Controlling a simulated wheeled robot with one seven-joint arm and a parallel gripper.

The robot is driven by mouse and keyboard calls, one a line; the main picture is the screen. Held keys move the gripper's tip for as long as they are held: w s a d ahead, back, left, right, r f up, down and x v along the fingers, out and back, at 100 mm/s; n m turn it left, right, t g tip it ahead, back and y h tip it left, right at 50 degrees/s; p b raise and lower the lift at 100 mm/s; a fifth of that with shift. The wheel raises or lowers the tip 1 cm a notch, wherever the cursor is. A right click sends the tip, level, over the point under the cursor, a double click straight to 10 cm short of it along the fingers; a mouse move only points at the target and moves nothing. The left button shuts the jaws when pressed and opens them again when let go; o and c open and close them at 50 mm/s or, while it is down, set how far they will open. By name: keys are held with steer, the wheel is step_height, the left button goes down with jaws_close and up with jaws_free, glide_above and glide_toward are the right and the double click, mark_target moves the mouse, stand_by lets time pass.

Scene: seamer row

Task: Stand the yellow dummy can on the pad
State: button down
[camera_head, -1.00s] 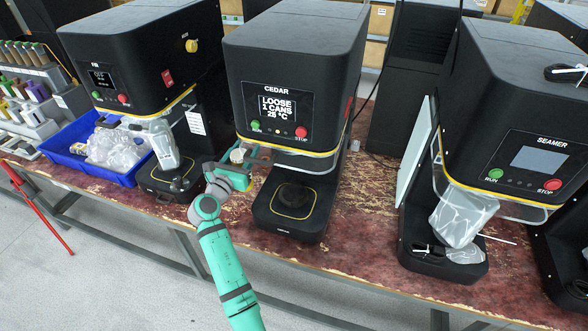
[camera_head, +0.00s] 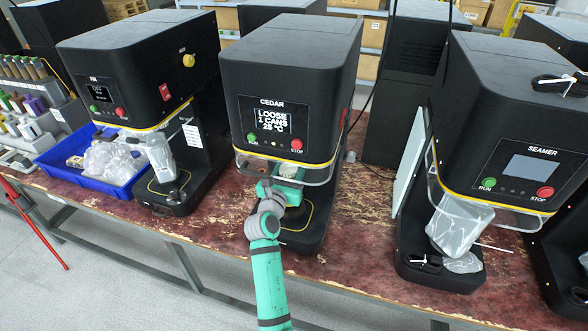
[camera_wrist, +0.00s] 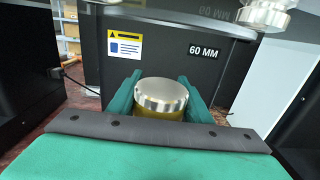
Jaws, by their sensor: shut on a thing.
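The yellow can (camera_wrist: 161,112), with a silver lid, is upright between the two teal fingers of my gripper (camera_wrist: 160,98) in the wrist view. My gripper is shut on it. In the head view my gripper (camera_head: 287,180) is inside the open front of the CEDAR machine (camera_head: 285,75), below its head and over its base. The pad (camera_head: 296,222), with a yellow outline on the black base, is partly hidden by my arm. The can's underside is hidden, so I cannot tell whether it touches the pad.
A clear guard (camera_head: 318,175) hangs under the CEDAR head, close to my gripper. A metal chuck (camera_wrist: 264,14) shows above right in the wrist view. The SEAMER machine (camera_head: 520,130) stands right, another machine (camera_head: 125,65) and a blue bin (camera_head: 75,178) left.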

steer(key=shift+d+f, duration=0.25)
steer(key=shift+f, duration=0.65)
steer(key=c, duration=0.9)
jaws_free()
